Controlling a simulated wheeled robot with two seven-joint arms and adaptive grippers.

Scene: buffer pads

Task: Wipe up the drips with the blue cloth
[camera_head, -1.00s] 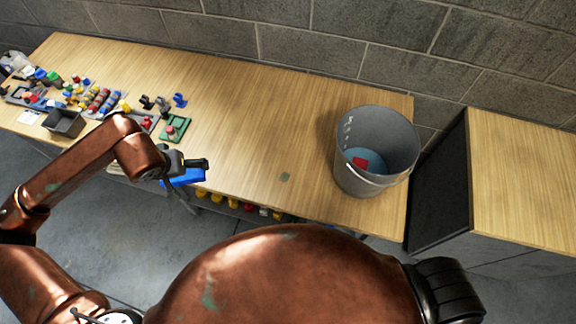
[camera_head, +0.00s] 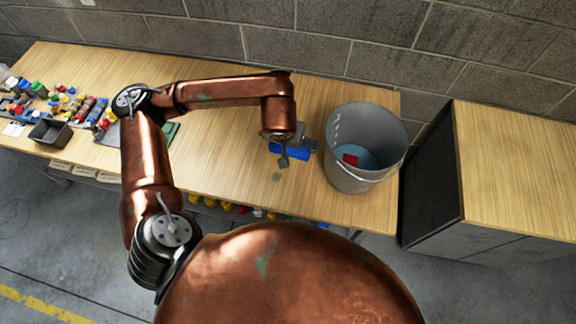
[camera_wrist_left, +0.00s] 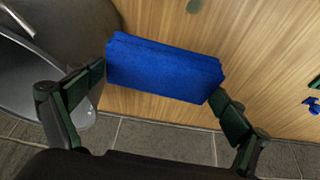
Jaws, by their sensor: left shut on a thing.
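The blue cloth (camera_head: 290,152) is a folded, block-like piece in my left gripper (camera_head: 297,147), over the table left of the bucket. In the left wrist view the cloth (camera_wrist_left: 165,68) spans between the two fingers of the gripper (camera_wrist_left: 163,92), which are shut on its ends. Whether the cloth touches the table is unclear. A small dull green drip mark (camera_head: 276,177) lies on the wood just in front of the cloth. A dark drip (camera_wrist_left: 194,6) shows at the top edge of the wrist view. My right gripper is not in view.
A grey bucket (camera_head: 338,130) with a red item (camera_head: 350,160) inside stands close right of the cloth. The wooden table (camera_head: 230,170) is mostly bare around it. Several small coloured parts and a dark bin (camera_head: 50,133) fill the left end. A cabinet (camera_head: 520,180) stands right.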

